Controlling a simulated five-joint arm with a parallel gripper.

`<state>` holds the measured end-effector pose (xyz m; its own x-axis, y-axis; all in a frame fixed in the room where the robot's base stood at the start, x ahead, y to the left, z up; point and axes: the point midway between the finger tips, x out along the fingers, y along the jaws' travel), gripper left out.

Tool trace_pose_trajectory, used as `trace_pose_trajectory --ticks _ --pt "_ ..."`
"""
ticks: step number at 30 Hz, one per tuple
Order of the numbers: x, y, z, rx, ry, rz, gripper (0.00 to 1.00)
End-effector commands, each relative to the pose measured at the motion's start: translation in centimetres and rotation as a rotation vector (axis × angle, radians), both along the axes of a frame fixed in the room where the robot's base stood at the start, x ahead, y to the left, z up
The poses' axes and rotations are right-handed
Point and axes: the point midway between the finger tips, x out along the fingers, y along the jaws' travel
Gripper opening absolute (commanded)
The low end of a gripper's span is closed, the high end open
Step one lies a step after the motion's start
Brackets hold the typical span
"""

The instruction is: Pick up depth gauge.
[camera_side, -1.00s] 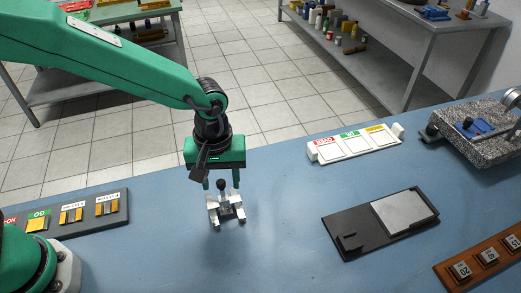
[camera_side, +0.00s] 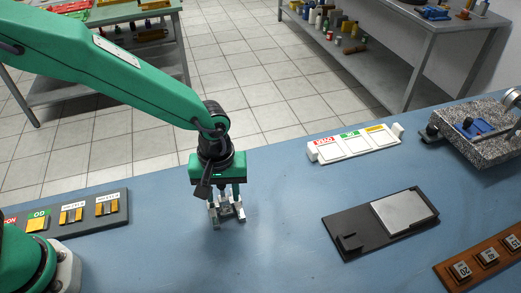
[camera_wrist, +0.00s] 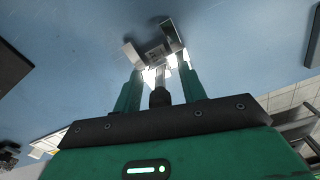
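What I take to be the depth gauge (camera_side: 227,212) is a small metallic piece with pale blocks at its sides, standing on the blue bench. In the side view my gripper (camera_side: 226,191) is right above it, pointing down, with its fingers reaching to its upper part. The gauge's dark knob is hidden there. In the wrist view the gauge (camera_wrist: 153,50) lies beyond the fingertips, and its dark knob and stem stand between the two green fingers of my gripper (camera_wrist: 161,73). The fingers are apart, with gaps visible on both sides of the knob.
A dark tray with a grey plate (camera_side: 405,212) lies to the right. A white labelled rack (camera_side: 353,144) stands behind it. A dark holder with yellow blocks (camera_side: 75,214) is at left, a wooden block rack (camera_side: 485,258) at front right, a speckled stone block (camera_side: 482,130) at far right.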

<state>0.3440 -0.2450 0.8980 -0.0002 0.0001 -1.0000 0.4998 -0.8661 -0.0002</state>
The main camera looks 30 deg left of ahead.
Motion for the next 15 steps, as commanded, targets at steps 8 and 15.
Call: trace_pose_trajectory --ticks 8,15 --pt "0.02 -0.02 0.05 0.000 -0.001 0.000 0.00" --pt "0.04 -0.02 0.17 0.000 -0.001 0.000 0.00"
